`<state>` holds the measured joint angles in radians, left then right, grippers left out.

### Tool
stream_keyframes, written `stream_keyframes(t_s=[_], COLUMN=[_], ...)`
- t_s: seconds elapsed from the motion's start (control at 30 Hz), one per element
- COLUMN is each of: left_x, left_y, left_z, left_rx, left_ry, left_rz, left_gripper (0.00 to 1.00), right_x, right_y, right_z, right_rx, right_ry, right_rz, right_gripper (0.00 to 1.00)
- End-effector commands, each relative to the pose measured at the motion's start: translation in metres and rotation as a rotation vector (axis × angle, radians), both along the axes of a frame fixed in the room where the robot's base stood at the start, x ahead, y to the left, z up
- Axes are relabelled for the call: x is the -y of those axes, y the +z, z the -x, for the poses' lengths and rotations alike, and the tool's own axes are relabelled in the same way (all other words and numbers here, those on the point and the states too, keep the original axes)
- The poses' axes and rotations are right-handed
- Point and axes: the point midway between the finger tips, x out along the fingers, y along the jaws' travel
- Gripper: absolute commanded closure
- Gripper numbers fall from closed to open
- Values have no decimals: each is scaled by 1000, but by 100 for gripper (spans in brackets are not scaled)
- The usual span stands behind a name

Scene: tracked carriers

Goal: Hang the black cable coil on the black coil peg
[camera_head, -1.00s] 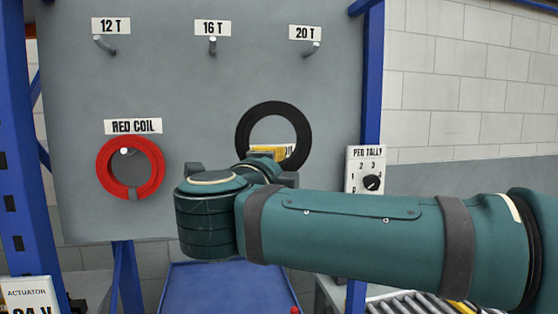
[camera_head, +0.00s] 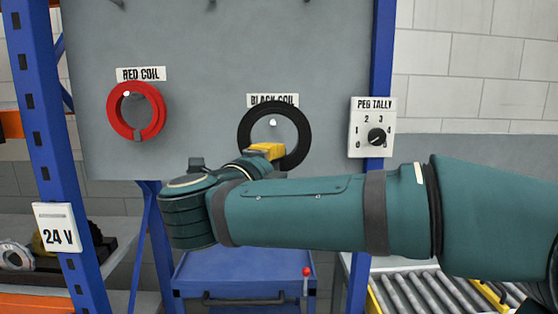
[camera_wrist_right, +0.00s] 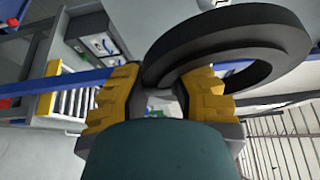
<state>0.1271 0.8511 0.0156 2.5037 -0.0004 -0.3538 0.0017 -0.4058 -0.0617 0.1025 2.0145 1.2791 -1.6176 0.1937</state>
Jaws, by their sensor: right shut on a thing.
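The black cable coil (camera_head: 302,140) is in front of the grey panel, with its top overlapping the lower edge of the BLACK COIL label (camera_head: 272,100). The pale tip of the black coil peg (camera_head: 273,122) shows inside the ring's opening, in its upper half. I cannot tell whether the ring is around the peg or only in front of it. My right gripper (camera_head: 264,152), with yellow fingers, is shut on the ring's lower part. In the right wrist view, the coil (camera_wrist_right: 240,35) rises from between the fingers (camera_wrist_right: 160,88). My left gripper is out of view.
A red coil (camera_head: 112,110) hangs on its peg at the left under a RED COIL label. A PEG TALLY dial box (camera_head: 372,127) is at the right by the blue post (camera_head: 383,60). A blue cart (camera_head: 243,268) and a roller conveyor (camera_head: 440,290) are below.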

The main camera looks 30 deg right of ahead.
Motion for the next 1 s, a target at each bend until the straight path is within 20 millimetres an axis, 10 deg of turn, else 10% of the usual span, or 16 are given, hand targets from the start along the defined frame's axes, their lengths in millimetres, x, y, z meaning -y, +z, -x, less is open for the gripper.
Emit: stream_keyframes(t_s=[1.0], left_x=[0], left_y=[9], left_z=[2], left_rx=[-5], left_ry=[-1], left_rz=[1], left_gripper=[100], right_x=[22], right_y=[-5], right_z=[-38], right_rx=[1], right_ry=[-3], right_rz=[1], right_gripper=[100])
